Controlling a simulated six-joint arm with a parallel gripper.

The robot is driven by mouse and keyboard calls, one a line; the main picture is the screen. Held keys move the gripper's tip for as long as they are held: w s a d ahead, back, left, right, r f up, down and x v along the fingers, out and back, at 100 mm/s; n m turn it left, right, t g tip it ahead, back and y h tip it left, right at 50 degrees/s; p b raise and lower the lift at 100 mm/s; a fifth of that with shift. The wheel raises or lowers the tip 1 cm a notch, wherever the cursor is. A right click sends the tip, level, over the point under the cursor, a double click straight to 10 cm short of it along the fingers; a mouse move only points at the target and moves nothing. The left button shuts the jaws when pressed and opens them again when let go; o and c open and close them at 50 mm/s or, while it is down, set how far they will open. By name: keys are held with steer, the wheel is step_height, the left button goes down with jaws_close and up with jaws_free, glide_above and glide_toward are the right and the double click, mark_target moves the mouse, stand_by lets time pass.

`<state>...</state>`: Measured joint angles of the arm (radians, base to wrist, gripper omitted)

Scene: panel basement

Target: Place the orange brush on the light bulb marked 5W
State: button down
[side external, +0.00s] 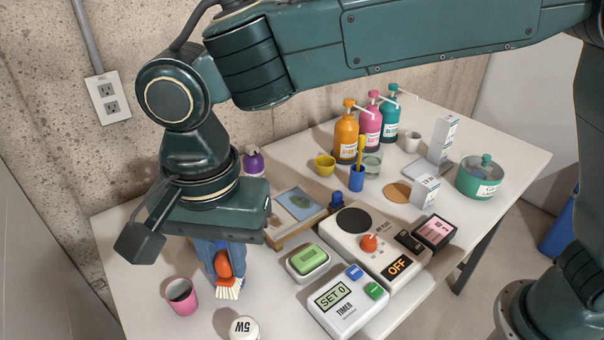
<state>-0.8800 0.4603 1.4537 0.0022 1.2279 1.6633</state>
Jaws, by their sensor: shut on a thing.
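My gripper (218,262) points down at the left front of the table. It is shut on the orange brush (223,264), whose pale bristles (229,290) hang below the fingers. The light bulb marked 5W (243,328) is at the bottom edge of the side external view, partly cut off. The brush is just above and slightly left of the bulb in the picture. The two look apart. The upper part of the brush is hidden by the fingers.
A pink cup (182,299) stands left of the brush. A timer (342,302), a green soap in a dish (308,261) and a hot plate device (373,240) stand to the right. Pump bottles (346,139) and a teal pot (479,178) are farther back.

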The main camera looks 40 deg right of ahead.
steer(key=shift+f, duration=5.75)
steer(key=shift+f, duration=0.1)
steer(key=c, duration=1.3)
jaws_free()
step_height(320, 180, up, 12)
steer(key=shift+r, duration=0.15)
